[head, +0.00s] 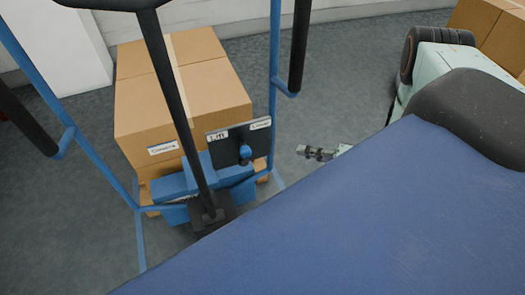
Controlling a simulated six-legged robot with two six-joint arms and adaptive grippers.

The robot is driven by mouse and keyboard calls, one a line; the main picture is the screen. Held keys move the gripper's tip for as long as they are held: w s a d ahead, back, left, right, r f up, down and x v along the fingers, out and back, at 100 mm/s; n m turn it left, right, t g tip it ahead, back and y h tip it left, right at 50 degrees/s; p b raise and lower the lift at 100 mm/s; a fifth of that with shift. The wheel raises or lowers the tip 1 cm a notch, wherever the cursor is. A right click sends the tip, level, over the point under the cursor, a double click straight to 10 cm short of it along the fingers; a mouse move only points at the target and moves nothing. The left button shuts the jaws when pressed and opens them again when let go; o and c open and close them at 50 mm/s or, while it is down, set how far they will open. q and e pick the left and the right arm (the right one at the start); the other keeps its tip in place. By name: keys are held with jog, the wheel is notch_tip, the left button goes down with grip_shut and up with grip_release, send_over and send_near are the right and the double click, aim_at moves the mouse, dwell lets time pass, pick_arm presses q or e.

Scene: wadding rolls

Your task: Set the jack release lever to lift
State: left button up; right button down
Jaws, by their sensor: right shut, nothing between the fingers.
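The jack release lever shows as a blue knob (245,151) on a dark plate (258,141). A "Lift" label (218,135) is at the plate's left and another label (261,123), too small to read, is at its right. The blue jack (173,185) has a long black handle (172,85) rising in front. My right gripper (302,152) is shut and empty, to the right of the plate and apart from it. My left gripper is not in view.
Cardboard boxes (205,95) are stacked behind the jack. Blue uprights (275,50) with black grips (299,45) stand on both sides. More boxes (490,22) are at the upper right. Grey floor is open between the right upright and my right gripper.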

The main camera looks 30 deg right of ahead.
aim_at(245, 157)
jog(key=shift+w, duration=0.1)
jog(key=s+a+b+x, duration=0.1)
jog(key=b+x, duration=0.4)
jog(key=x, duration=0.8)
jog(key=shift+s+a+f, duration=0.3)
jog(key=shift+a, duration=0.35)
